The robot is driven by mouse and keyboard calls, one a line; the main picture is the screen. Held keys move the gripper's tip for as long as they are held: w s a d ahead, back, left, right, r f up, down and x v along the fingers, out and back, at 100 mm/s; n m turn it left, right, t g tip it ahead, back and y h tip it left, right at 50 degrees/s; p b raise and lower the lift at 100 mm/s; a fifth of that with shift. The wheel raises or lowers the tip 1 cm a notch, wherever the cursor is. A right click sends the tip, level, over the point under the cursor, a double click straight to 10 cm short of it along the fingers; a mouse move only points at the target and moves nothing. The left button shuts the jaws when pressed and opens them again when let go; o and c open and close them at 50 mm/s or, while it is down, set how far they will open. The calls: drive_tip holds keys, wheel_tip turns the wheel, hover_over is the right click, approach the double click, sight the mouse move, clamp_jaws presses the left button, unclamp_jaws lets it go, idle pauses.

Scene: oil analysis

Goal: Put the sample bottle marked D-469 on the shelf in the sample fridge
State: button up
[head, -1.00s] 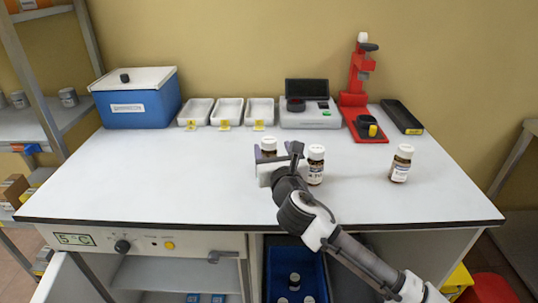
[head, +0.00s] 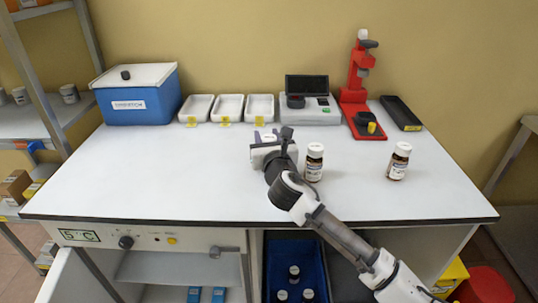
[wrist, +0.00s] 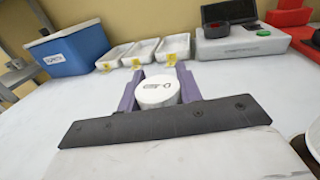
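A brown sample bottle with a white cap (head: 268,136) is at my gripper (head: 266,152), over the middle of the bench. In the wrist view its cap (wrist: 157,92) sits between the two purple fingers (wrist: 159,90), with no clear gap on either side. The gripper looks shut on it. The bottle's body and label are mostly hidden, and I cannot read the cap's mark. Two similar bottles stand on the bench, one just right of my gripper (head: 314,163) and one farther right (head: 399,162); their labels are unreadable. The sample fridge (head: 135,238), at lower left under the bench, is open, showing its shelf (head: 165,268).
A blue box (head: 140,105), white trays (head: 195,108), a grey instrument (head: 308,112), a red stand (head: 360,95) and a black tray (head: 402,113) line the back. A blue crate (head: 275,255) with bottles is below the bench. The bench's front left is clear.

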drive_tip(key=c, duration=0.4)
drive_tip(key=shift+o, duration=0.2)
drive_tip(key=shift+r, duration=0.15)
wheel_tip(320, 180, up, 10)
drive_tip(key=shift+s+f+b, duration=0.1)
drive_tip(key=shift+f+b, duration=0.1)
drive_tip(key=shift+b, duration=0.1)
